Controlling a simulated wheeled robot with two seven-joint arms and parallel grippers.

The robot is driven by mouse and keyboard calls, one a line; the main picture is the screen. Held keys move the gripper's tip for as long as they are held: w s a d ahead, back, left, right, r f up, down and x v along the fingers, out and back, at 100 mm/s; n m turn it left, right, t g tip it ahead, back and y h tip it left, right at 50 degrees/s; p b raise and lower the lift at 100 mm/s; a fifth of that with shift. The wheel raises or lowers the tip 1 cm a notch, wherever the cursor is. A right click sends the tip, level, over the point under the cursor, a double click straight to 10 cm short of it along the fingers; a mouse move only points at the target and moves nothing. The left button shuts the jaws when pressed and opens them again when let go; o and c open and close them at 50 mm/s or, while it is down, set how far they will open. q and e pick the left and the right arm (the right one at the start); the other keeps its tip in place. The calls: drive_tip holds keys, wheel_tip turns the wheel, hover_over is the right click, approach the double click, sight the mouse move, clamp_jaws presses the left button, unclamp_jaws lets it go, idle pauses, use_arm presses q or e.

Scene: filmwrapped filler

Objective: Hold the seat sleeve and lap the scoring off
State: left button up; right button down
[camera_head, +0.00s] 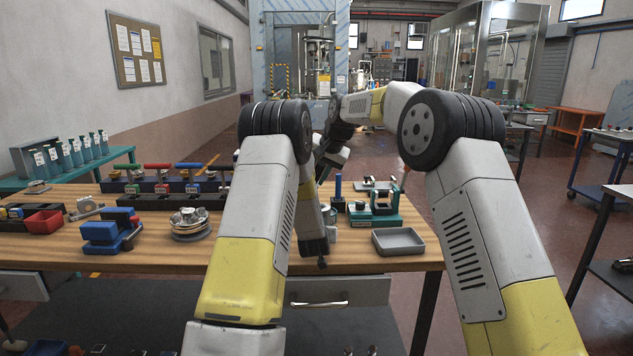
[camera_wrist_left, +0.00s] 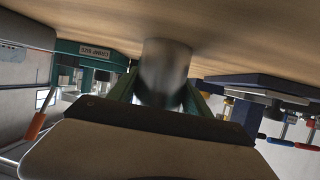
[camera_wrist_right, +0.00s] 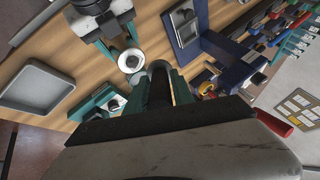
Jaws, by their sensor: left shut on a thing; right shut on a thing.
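The seat sleeve (camera_wrist_left: 165,72), a grey metal cylinder, is between the green fingers of my left gripper (camera_wrist_left: 160,98), close to the wooden tabletop. In the right wrist view, the sleeve (camera_wrist_right: 131,60) shows a pale round end with a bore. My right gripper (camera_wrist_right: 160,92) is shut on a dark cylindrical tool (camera_wrist_right: 158,72), apparently the lap. Its tip lies beside the sleeve's end in that view, not visibly inside it; I cannot tell whether they touch. In the head view, my arms largely hide both grippers. No scoring can be made out.
A grey tray (camera_head: 398,241) stands at the bench's front right, near a teal fixture (camera_head: 385,210). A blue fixture (camera_head: 108,234) and stacked metal discs (camera_head: 190,222) stand left. Colour-handled tools (camera_head: 157,180) line the back. Bare wood (camera_head: 165,253) shows along the front edge.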

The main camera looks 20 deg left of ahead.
drive_tip(key=shift+r, duration=1.55)
drive_tip(key=shift+f, duration=0.15)
drive_tip(key=shift+a+f, duration=0.15)
drive_tip(key=shift+f, duration=0.55)
